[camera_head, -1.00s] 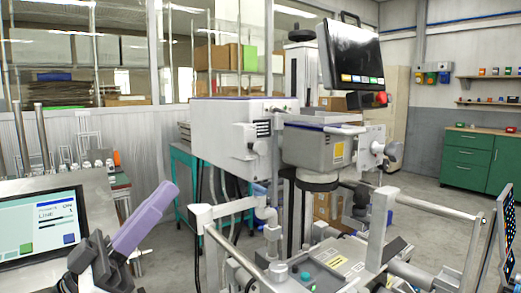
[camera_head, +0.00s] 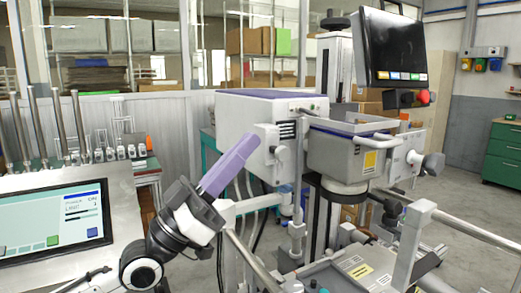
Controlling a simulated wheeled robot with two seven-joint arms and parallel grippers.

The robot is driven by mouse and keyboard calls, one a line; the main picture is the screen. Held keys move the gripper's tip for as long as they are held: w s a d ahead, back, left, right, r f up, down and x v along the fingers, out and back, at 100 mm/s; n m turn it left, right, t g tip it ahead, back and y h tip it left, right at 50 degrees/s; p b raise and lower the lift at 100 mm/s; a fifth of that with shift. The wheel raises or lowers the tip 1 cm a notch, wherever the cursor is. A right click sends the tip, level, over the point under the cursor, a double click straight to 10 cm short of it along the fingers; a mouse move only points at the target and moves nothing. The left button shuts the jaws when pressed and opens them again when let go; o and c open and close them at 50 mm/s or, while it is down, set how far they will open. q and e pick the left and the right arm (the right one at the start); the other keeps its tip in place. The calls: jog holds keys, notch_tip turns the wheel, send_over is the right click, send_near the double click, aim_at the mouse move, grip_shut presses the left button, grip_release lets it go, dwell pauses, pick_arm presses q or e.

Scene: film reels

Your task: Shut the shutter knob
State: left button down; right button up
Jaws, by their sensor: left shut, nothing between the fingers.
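My left gripper (camera_head: 243,148) comes in from the lower left, its long purple fingers shut and empty. It points up and right at the white lamp housing (camera_head: 245,115) of the machine. A larger round knob (camera_head: 433,165) sticks out at the right of the grey projector head (camera_head: 350,155). I cannot tell for sure which is the shutter knob. My right gripper is not in view.
A screen on a bracket (camera_head: 393,48) hangs above the machine, with a red button (camera_head: 423,97) below it. A lit display panel (camera_head: 55,222) stands at the left. Metal rails (camera_head: 475,235) and a low deck with labels (camera_head: 355,272) fill the lower right.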

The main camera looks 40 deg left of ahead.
aim_at(278, 151)
pick_arm(q)
jog(key=w+f, duration=0.1)
jog(key=w+d+f, duration=0.1)
jog(key=w, duration=0.1)
jog(key=shift+w+d, duration=0.1)
jog(key=shift+d, duration=0.05)
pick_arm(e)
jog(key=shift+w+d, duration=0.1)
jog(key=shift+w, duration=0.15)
pick_arm(q)
jog(key=shift+f+b, duration=0.15)
jog(key=shift+b, duration=0.15)
notch_tip(278, 151, down, 2)
jog(key=shift+f+y+b, duration=0.1)
jog(key=shift+y+b, duration=0.2)
jog(key=shift+b, duration=0.25)
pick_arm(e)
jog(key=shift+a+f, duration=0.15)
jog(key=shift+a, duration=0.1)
pick_arm(q)
jog(key=shift+r, duration=0.2)
